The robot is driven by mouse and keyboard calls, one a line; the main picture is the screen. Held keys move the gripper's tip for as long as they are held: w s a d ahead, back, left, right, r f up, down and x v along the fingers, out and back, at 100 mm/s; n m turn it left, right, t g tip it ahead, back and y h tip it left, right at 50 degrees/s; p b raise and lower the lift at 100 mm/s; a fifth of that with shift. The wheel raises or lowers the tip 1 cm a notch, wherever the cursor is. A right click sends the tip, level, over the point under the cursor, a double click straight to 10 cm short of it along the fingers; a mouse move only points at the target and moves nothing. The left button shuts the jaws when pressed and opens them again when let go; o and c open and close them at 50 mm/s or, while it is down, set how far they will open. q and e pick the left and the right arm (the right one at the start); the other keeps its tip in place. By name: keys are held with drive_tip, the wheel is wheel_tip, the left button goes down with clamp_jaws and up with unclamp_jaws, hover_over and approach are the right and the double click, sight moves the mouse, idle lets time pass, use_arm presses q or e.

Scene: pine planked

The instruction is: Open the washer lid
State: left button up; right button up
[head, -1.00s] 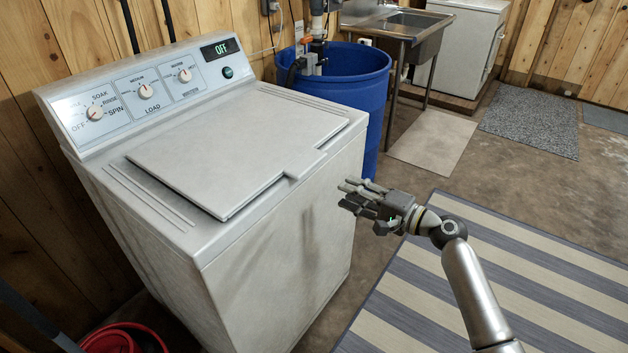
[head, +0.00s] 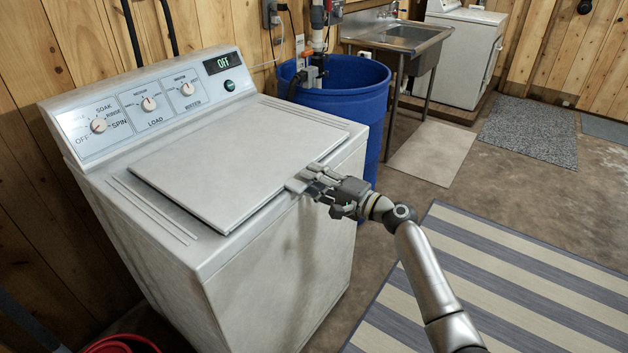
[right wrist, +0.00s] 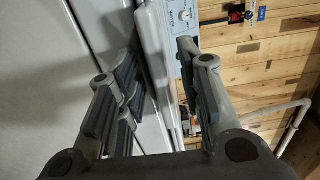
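The white top-load washer (head: 275,270) stands at the left in the head view. Its flat lid (head: 235,160) lies down over the top, with a tab at the front edge. My right gripper (head: 312,184) is at that tab, coming from the right. In the right wrist view my right gripper (right wrist: 158,85) has its fingers apart, one on each side of the lid edge (right wrist: 153,50). There is a gap between the lid and the right-hand finger; I cannot tell whether the other finger touches. My left gripper is not in view.
The control panel (head: 150,105) with dials and an OFF display rises behind the lid. A blue barrel (head: 345,100) stands just right of the washer. A striped rug (head: 500,270) covers open floor at the right.

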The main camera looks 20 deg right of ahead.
clamp_jaws()
idle(0.4)
